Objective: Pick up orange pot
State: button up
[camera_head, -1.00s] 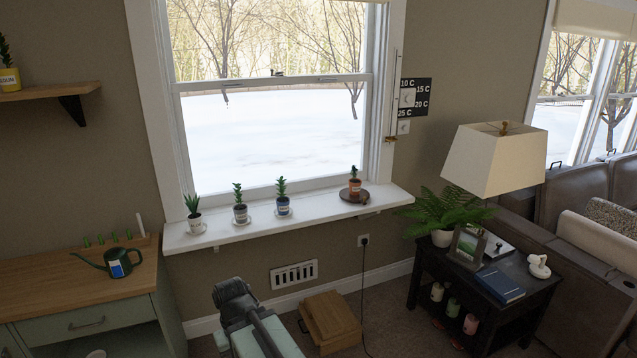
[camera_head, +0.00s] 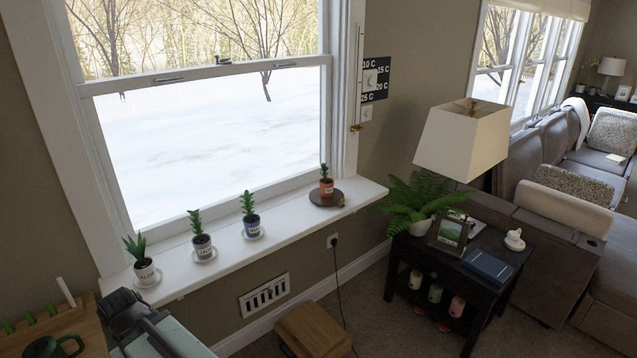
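My gripper (camera_head: 122,308), the dark end of my arm, is at the lower left, in front of the sill's left end. It is well apart from the orange pot. Its fingers cannot be made out, so I cannot tell whether it is open or shut.
A white pot (camera_head: 146,272), a dark-and-white pot (camera_head: 202,245) and a blue pot (camera_head: 251,224) stand on saucers along the sill. A wooden box (camera_head: 315,332) lies on the floor below. A black side table (camera_head: 452,262) with a fern (camera_head: 412,200) and lamp (camera_head: 463,140) stands right.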

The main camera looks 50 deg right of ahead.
aim_at(326, 184)
jog(key=z, duration=0.3)
jog(key=i, duration=0.8)
jog(key=z, duration=0.65)
jog(key=k, duration=0.75)
jog(key=z, duration=0.15)
jog(key=i, duration=0.75)
jog(key=u, duration=0.05)
